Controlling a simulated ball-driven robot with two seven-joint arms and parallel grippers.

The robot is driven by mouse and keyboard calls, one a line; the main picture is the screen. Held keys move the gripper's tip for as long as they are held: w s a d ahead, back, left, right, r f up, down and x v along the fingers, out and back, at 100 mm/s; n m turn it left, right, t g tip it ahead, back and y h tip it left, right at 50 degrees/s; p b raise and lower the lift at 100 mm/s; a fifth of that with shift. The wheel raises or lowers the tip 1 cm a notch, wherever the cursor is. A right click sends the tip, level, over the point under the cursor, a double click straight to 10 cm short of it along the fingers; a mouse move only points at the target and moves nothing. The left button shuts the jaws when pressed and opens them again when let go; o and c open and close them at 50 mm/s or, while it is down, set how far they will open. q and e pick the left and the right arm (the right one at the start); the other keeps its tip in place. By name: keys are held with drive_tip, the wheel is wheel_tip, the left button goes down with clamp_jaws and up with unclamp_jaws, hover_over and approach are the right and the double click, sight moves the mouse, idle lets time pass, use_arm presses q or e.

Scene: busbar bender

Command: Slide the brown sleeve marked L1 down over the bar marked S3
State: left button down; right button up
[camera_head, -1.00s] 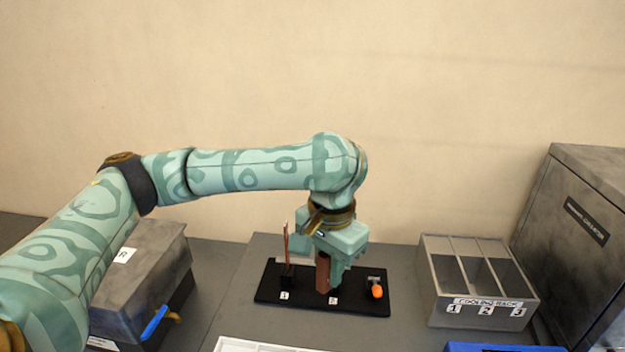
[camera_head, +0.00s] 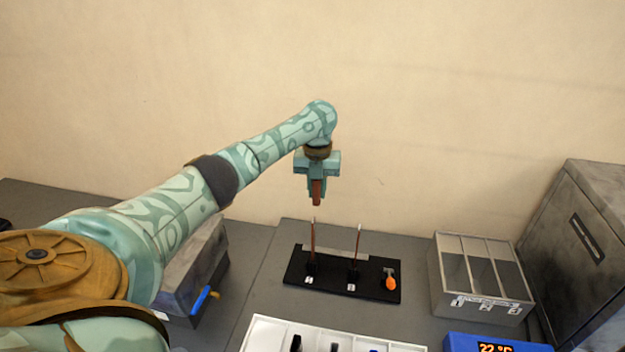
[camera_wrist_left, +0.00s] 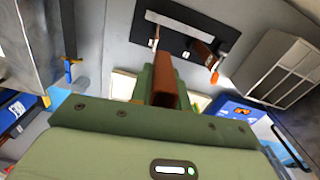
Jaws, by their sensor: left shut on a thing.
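My left gripper (camera_head: 316,190) is shut on a brown sleeve (camera_head: 317,193), held hanging in the air above and behind the black base. The sleeve also shows between the jaws in the left wrist view (camera_wrist_left: 165,80). The black base (camera_head: 330,284) carries two thin upright copper bars, a left bar (camera_head: 313,245) and a right bar (camera_head: 357,246). The sleeve is apart from both bars. White tags at the bars' feet are too small to read surely, so I cannot tell which bar is S3. The sleeve's L1 mark is not visible. My right gripper is not in view.
An orange-ended part (camera_head: 390,281) sits at the base's right end. The cooling rack (camera_head: 437,284) and a dark cabinet (camera_head: 574,255) stand right. A white tray (camera_head: 262,335) and a blue 22 °C display unit (camera_head: 455,341) are in front. A grey box with blue handle (camera_head: 200,300) is left.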

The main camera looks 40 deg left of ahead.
use_arm(q)
drive_tip(key=shift+s+a+f+m, duration=0.25)
drive_tip(key=shift+a+f+m, duration=0.05)
drive_tip(key=shift+a+m, duration=0.2)
drive_tip(key=b, duration=0.2)
hover_over(313, 221)
drive_tip(key=shift+w+a+f, duration=0.1)
drive_tip(key=shift+f, duration=1.15)
drive_tip(key=shift+w+f, duration=0.1)
drive_tip(key=shift+f, duration=1.1)
drive_tip(key=shift+f+b, duration=0.55)
drive_tip(key=shift+f, duration=0.4)
drive_tip(key=shift+f+b, duration=1.55)
drive_tip(key=shift+f, duration=0.75)
drive_tip(key=c, duration=0.8)
unclamp_jaws()
